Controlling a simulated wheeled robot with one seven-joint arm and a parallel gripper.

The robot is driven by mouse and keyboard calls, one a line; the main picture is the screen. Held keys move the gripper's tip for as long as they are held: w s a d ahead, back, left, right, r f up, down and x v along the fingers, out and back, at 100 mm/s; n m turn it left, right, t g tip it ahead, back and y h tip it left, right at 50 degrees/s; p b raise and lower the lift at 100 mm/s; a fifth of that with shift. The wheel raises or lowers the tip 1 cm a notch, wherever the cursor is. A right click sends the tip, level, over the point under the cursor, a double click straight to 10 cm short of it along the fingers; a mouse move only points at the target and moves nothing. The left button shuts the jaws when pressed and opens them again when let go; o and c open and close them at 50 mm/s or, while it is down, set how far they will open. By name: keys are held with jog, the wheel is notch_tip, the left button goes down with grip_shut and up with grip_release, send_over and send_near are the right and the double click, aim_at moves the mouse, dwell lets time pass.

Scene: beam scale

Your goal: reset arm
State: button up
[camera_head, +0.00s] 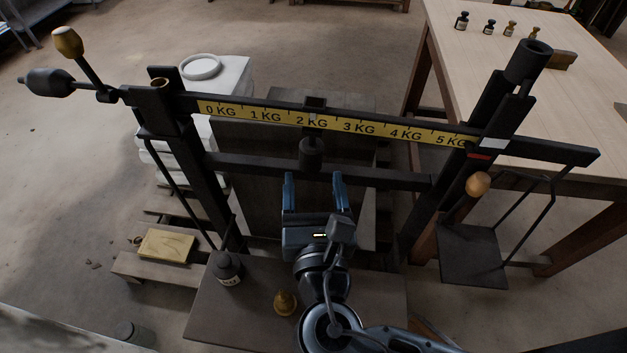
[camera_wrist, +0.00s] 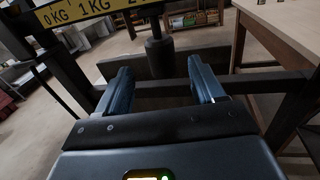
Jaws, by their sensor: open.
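My gripper (camera_head: 315,180) is in the middle of the head view, in front of the beam scale. Its two blue fingers are apart with nothing between them, and they also show in the wrist view (camera_wrist: 160,88). The beam scale has a black frame and a yellow graduated strip (camera_head: 335,123) marked 0 to 5 KG. A dark sliding weight (camera_head: 311,154) hangs from the beam near the 2 KG mark, just beyond my fingertips. In the wrist view this weight (camera_wrist: 159,52) appears above and beyond the gap between the fingers, apart from them.
A black weight (camera_head: 227,268) and a brass weight (camera_head: 286,302) stand on the scale's platform (camera_head: 235,312). A flat pan (camera_head: 470,254) hangs at the right end. A wooden table (camera_head: 480,70) with several small weights stands at the right.

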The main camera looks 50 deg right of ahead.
dwell(0.3)
jog(key=s+a+f+m+g+y, duration=0.1)
jog(key=s+a+f+m+y, duration=0.1)
jog(key=s+f+m+y, duration=0.9)
jog(key=s+r+m+t+y, duration=0.1)
jog(key=s+r+m+t, duration=0.1)
jog(key=s+r+m, duration=0.9)
notch_tip(320, 180, up, 2)
jog(key=m, duration=0.4)
jog(key=shift+s+a+m+t, duration=0.25)
jog(key=shift+s+m+t, duration=0.1)
jog(key=shift+m+t, duration=0.05)
dwell(0.3)
